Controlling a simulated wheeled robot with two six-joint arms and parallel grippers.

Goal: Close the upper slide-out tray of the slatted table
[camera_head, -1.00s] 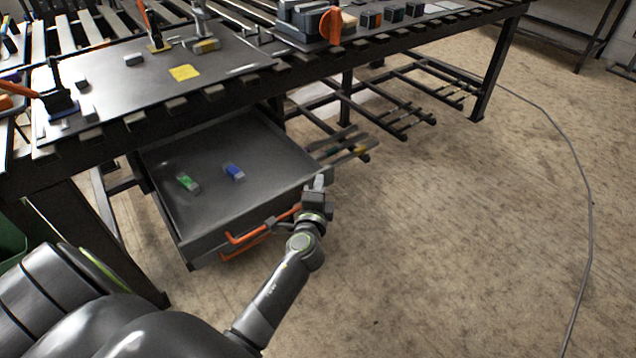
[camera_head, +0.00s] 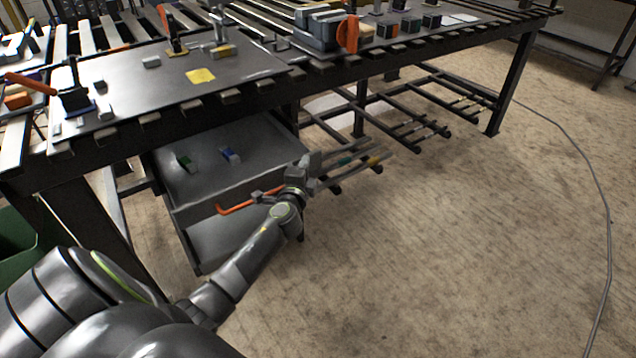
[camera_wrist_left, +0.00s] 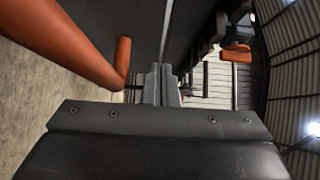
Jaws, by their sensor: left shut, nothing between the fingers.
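The grey upper tray (camera_head: 205,182) of the slatted table (camera_head: 130,130) is partly out, its rear under the tabletop. A green block (camera_head: 185,162) and a blue block (camera_head: 231,154) lie in it. Its front carries an orange handle (camera_head: 232,209), partly hidden by my arm. My left gripper (camera_head: 300,168) is shut and empty at the right end of the tray front; whether it touches is unclear. In the left wrist view, the closed fingers (camera_wrist_left: 162,86) are beside an orange handle bar (camera_wrist_left: 75,45) and a dark panel. My right gripper is out of view.
A grey lower drawer or panel (camera_head: 213,245) shows below the tray. Slatted lower rails (camera_head: 350,158) stand to its right. A table leg (camera_head: 90,225) and green bin (camera_head: 22,245) are at left. The floor at right is open apart from a cable (camera_head: 608,225).

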